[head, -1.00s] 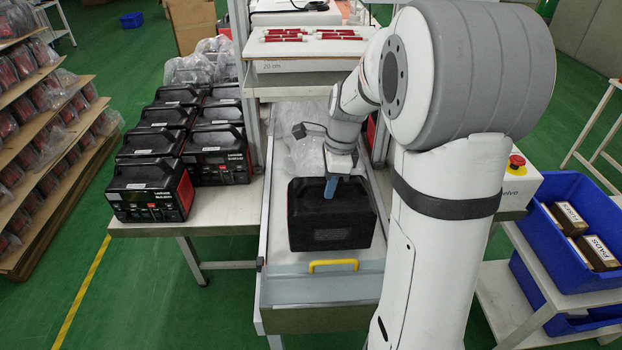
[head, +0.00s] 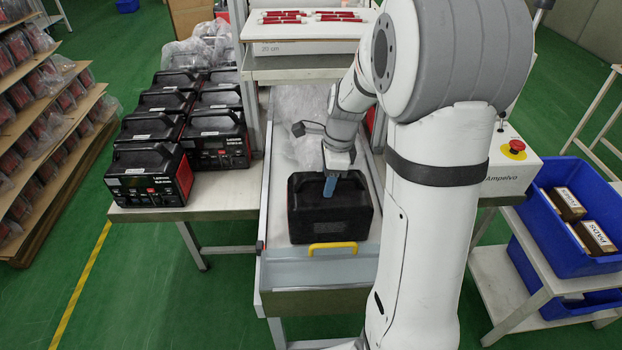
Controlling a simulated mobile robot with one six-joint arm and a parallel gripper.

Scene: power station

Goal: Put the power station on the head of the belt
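A black power station (head: 312,218) stands upright on the near end of the belt (head: 285,158), just behind a yellow handle. My gripper (head: 329,187), with blue fingers, reaches down to the top of this power station, at its handle. The fingers overlap the handle, and I cannot tell whether they are closed around it. Several more black power stations (head: 147,174) with red trim stand in two rows on the side table left of the belt.
A yellow handle (head: 332,246) crosses the belt's near end. A shelf with red items (head: 300,48) stands over the belt. Clear plastic wrap (head: 300,118) lies farther back on it. Blue bins (head: 575,215) with boxes and a red emergency button (head: 517,146) are at right.

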